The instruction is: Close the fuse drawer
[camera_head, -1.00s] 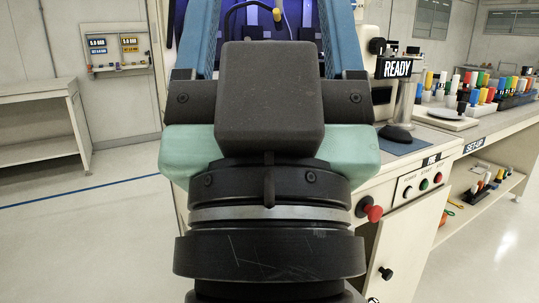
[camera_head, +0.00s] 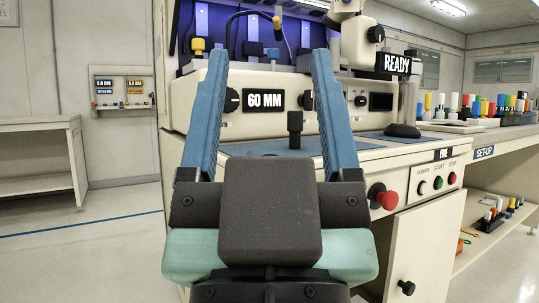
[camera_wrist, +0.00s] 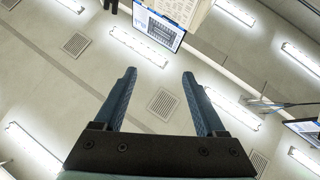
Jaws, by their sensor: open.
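My gripper (camera_head: 268,60) points away from me, in front of the cream bonder machine. Its two blue fingers are spread wide with nothing held between them. In the wrist view my gripper (camera_wrist: 160,74) is also open and empty, with the ceiling behind it. A cream panel (camera_head: 425,240) with a black knob (camera_head: 406,287) is at the machine's lower right front, below the buttons. I cannot tell whether it is the fuse drawer or a door. My gripper is above and left of this panel, apart from it. My arm hides much of the machine's lower front.
A red knob (camera_head: 384,197) sticks out of the machine front, close to the right of my gripper's body. A set-up bench (camera_head: 480,150) with coloured parts stands at right. A low shelf (camera_head: 40,155) is at left. Floor at left (camera_head: 90,250) is clear.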

